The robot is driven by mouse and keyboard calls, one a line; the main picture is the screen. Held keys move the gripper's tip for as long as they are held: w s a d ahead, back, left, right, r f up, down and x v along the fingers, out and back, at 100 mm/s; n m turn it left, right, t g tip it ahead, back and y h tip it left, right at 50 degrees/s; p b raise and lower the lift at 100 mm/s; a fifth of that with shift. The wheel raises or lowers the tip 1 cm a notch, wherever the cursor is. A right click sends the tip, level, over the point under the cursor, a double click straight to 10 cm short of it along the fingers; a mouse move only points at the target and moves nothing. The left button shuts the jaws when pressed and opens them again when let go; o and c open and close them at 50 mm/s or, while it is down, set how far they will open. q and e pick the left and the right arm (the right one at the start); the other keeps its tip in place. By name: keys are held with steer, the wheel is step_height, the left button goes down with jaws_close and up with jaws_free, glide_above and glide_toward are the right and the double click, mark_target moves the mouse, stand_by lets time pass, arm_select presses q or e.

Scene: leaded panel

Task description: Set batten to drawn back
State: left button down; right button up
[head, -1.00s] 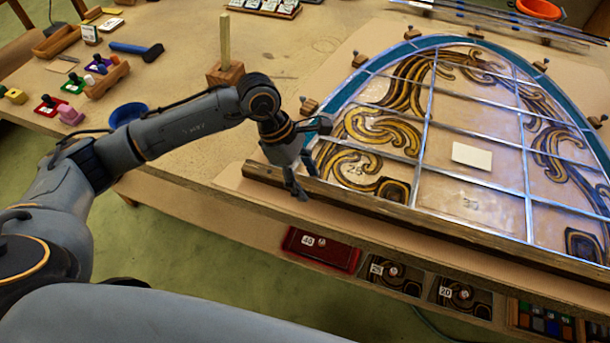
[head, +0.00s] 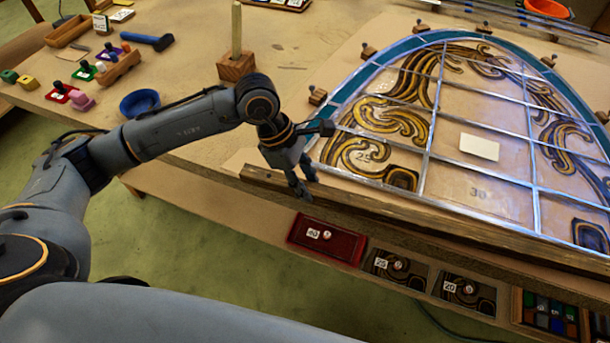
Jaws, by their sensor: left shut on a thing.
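The batten (head: 420,217) is a long dark wooden bar along the front edge of the bench, in front of the leaded panel (head: 480,215). A narrow strip of bench shows between the batten and the panel's lower edge. My left gripper (head: 303,190) is shut on the batten near its left end, pointing down. Its fingers hide that part of the bar. My right gripper is not in the head view.
Several wooden blocks line the panel's curved edge. A red tray (head: 327,241) and other trays lie below the batten.

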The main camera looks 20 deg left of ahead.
arm_select(q)
steer(key=shift+s, duration=0.1)
steer(key=shift+w, duration=0.3)
steer(key=c, duration=0.9)
jaws_free()
steer(key=shift+c, duration=0.2)
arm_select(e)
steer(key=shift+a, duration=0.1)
arm_select(q)
steer(key=shift+a+r, duration=0.1)
steer(key=shift+r, duration=0.1)
steer(key=v, duration=1.1)
steer(key=shift+r, duration=0.3)
